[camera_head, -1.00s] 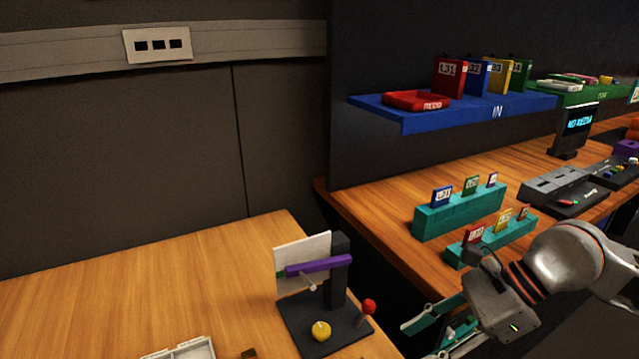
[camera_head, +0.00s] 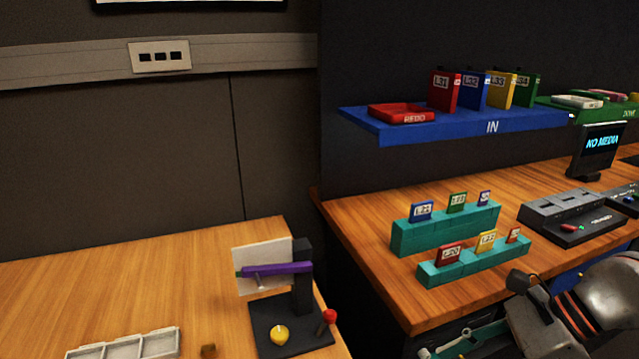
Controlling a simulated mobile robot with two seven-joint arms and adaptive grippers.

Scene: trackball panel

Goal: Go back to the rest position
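My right gripper (camera_head: 462,346) shows at the bottom right edge, in front of the right table, with its teal fingers partly cut off by the frame. The fingers look spread apart, and I see nothing between them. It is apart from the teal card racks. My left gripper is not in view. A black device (camera_head: 290,335) with a purple bar (camera_head: 277,269), a yellow knob (camera_head: 280,335) and a red-topped lever (camera_head: 329,317) stands on the left table. A white panel (camera_head: 262,262) stands upright behind the bar.
Teal racks (camera_head: 420,238) with small labelled cards stand on the right table (camera_head: 370,215). A blue shelf (camera_head: 450,124) holds a red tray (camera_head: 400,112) and several coloured folders. A screen (camera_head: 598,150) reads NO MEDIA. A white tray (camera_head: 130,346) lies on the left table (camera_head: 150,285).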

